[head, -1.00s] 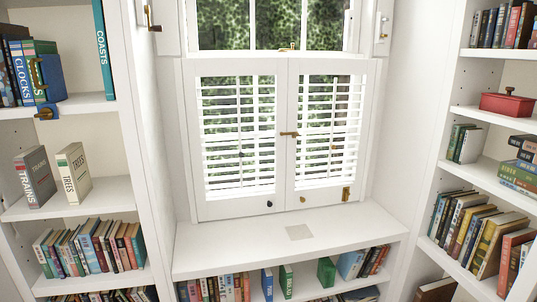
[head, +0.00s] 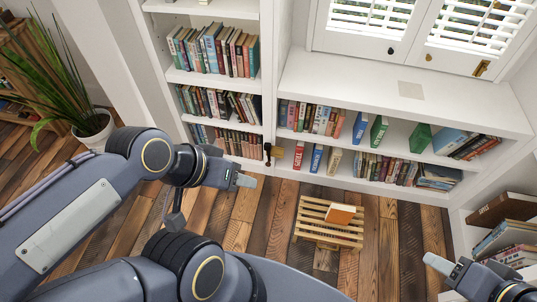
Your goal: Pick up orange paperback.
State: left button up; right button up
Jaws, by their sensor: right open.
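The orange paperback (head: 341,214) lies on a low slatted wooden stand (head: 313,229) on the floor, in the lower middle of the head view. Its orange cover faces up and pale page edges show. My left gripper (head: 243,180) is left of the stand and above it in the picture, apart from the book. Its fingers overlap in view, so its opening cannot be judged. My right gripper (head: 455,266) is at the lower right, apart from the book and stand. It is open, with nothing seen between its fingers.
A white bookcase (head: 410,95) with rows of books stands behind the stand, below the shuttered window. More books (head: 505,235) fill a shelf at right. A potted plant (head: 92,130) stands at left. Plank floor (head: 396,240) is bare around the stand.

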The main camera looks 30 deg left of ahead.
aim_at(337, 214)
jog(key=i+j, duration=0.2)
jog(key=j, duration=0.2)
jog(key=i+j, duration=0.2)
jog(key=j, duration=0.15)
jog(key=i+j, duration=0.2)
jog(key=j, duration=0.2)
jog(key=i+j+z, duration=0.1)
jog(key=j, duration=0.25)
jog(key=i, duration=0.1)
